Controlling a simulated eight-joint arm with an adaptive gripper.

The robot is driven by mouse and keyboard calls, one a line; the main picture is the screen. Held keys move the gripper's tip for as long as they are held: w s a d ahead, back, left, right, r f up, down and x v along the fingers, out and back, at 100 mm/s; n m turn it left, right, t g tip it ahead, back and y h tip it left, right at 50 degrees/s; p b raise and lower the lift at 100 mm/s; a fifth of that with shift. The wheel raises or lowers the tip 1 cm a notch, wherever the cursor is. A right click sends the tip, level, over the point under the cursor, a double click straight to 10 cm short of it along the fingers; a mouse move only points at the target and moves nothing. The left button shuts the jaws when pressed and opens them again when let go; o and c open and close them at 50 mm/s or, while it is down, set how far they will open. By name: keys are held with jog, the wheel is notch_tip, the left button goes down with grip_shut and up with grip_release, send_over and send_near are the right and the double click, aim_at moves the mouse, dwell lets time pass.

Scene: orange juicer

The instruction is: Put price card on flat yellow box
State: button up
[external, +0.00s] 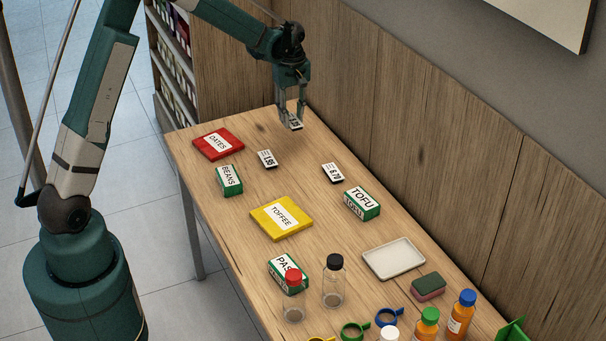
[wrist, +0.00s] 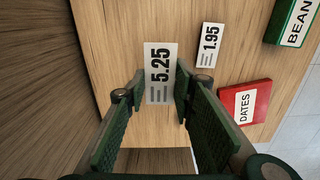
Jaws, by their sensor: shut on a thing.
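My gripper (external: 291,112) is shut on a white price card (wrist: 160,72) marked 5.25, held above the far end of the table. The same card shows small between the fingertips in the external view (external: 294,124). In the wrist view my gripper (wrist: 156,96) has a finger on each side of the card. The flat yellow box (external: 270,230), labelled TOFFEE, lies near the middle of the table, in front of my gripper and apart from it. Its top looks bare apart from the label. The yellow box is not in the wrist view.
Two other price cards, one marked 1.95 (external: 267,159) and another (external: 333,173), lie on the table. A flat red DATES box (external: 203,148), green BEANS box (external: 236,187) and TOFU box (external: 372,203) stand around. Bottles and a white tray (external: 394,273) occupy the near end.

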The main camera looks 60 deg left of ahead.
jog(key=s+d+r+p, duration=0.1)
jog(key=s+d, duration=0.3)
jog(key=d, duration=0.5)
jog(key=s+d, duration=0.4)
jog(key=d, duration=0.5)
send_over(280, 215)
jog(key=shift+r+n+p, duration=0.15)
jog(key=shift+n+p, duration=0.15)
jog(key=shift+p, duration=0.15)
jog(key=shift+f+b, duration=0.6)
jog(key=shift+f, duration=2.35)
jog(key=shift+f+b, duration=0.4)
jog(key=shift+f, duration=1.65)
jog(key=shift+f, duration=0.15)
